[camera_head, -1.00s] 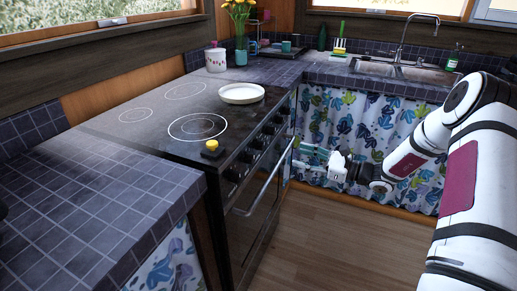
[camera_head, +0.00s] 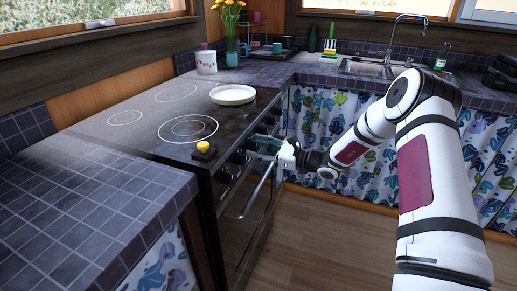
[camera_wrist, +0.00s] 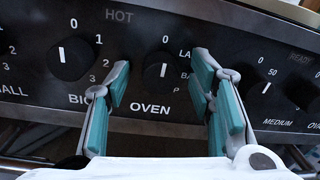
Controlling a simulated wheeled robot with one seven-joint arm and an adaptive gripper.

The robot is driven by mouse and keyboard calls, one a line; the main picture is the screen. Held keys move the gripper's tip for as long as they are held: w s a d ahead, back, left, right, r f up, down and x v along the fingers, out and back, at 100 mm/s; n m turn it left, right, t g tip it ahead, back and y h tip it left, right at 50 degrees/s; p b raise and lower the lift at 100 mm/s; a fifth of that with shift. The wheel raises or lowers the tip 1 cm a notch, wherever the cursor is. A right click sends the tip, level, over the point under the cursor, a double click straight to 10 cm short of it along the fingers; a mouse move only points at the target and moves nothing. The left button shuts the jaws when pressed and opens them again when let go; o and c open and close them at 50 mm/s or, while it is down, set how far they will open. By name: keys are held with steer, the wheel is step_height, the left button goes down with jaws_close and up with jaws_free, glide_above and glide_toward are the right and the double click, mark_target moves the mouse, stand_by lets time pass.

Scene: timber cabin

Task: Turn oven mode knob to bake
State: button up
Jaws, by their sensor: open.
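The oven (camera_head: 245,215) has a dark front with a row of black knobs along its top edge. In the wrist view the knob above the word OVEN (camera_wrist: 160,71) is black and round, with its white mark pointing up near 0. The printing to its right is partly hidden by a finger; "LA", "BA" and "P" show. My gripper (camera_wrist: 162,90) is open, with one teal finger on each side of this knob and a gap on both sides. In the head view my gripper (camera_head: 262,143) is at the knob panel, hiding some knobs.
A neighbouring knob (camera_wrist: 72,58) is left of the OVEN knob and another knob (camera_wrist: 266,96) is to its right. The oven handle (camera_head: 255,190) runs below the panel. A white plate (camera_head: 232,95) and a yellow-topped item (camera_head: 204,149) sit on the stove top.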

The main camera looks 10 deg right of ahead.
steer(key=c, duration=1.2)
steer(key=shift+o, duration=0.2)
steer(key=shift+m, duration=0.3)
steer(key=m+p, duration=0.2)
steer(key=m, duration=0.2)
steer(key=shift+r, duration=0.1)
steer(key=m+p, duration=0.1)
steer(key=m, duration=0.4)
steer(key=shift+g, duration=0.3)
steer(key=m, duration=0.5)
steer(key=shift+w+d+p, duration=0.1)
steer(key=shift+d+p, duration=0.05)
steer(key=shift+p, duration=0.25)
steer(key=shift+m+g, duration=0.3)
steer(key=shift+m, duration=1.9)
